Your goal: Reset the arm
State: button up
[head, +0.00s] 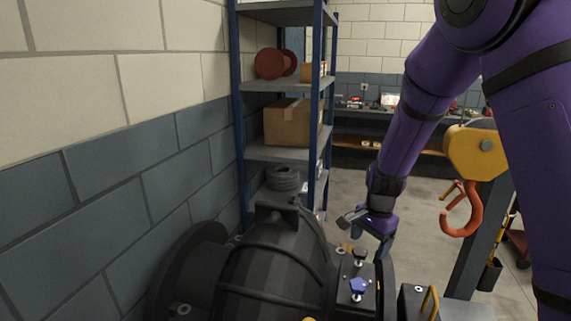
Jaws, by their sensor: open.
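My purple arm reaches down from the upper right in the head view. My gripper (368,231) hangs at its end, close above the black casing (280,265). Its jaws are spread and I see nothing held between them. The casing is a large dark rounded body with a flange at its left. On its right part stand a blue knob (357,287) and a dark knob (360,255), just below my gripper. Whether a fingertip touches the casing I cannot tell.
An orange hook (461,209) hangs from a yellow block (473,150) right of my forearm. A blue-framed shelf (287,152) with a cardboard box (291,121) stands behind the casing. A block wall closes the left. Open floor (413,215) lies behind my gripper.

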jog(key=s+d+r+n+t+y, duration=0.1)
jog(key=s+r, duration=0.1)
jog(key=r, duration=0.3)
jog(key=s+d+r+n, duration=0.1)
jog(key=s+r+n, duration=0.15)
jog(key=r, duration=0.35)
jog(key=s+d+r+n+t, duration=0.1)
jog(key=s+r+n, duration=0.1)
jog(key=s+r, duration=0.3)
jog(key=s+d+r+n+t+h, duration=0.1)
jog(key=s+d+r+n, duration=0.1)
jog(key=s, duration=0.8)
jog(key=s+d+r+n+t, duration=0.1)
jog(key=s+r+n, duration=0.3)
jog(key=s+r, duration=0.3)
jog(key=shift+s+d+r+t+h, duration=0.35)
jog(key=shift+s+d+t+h, duration=0.05)
jog(key=shift+s, duration=0.35)
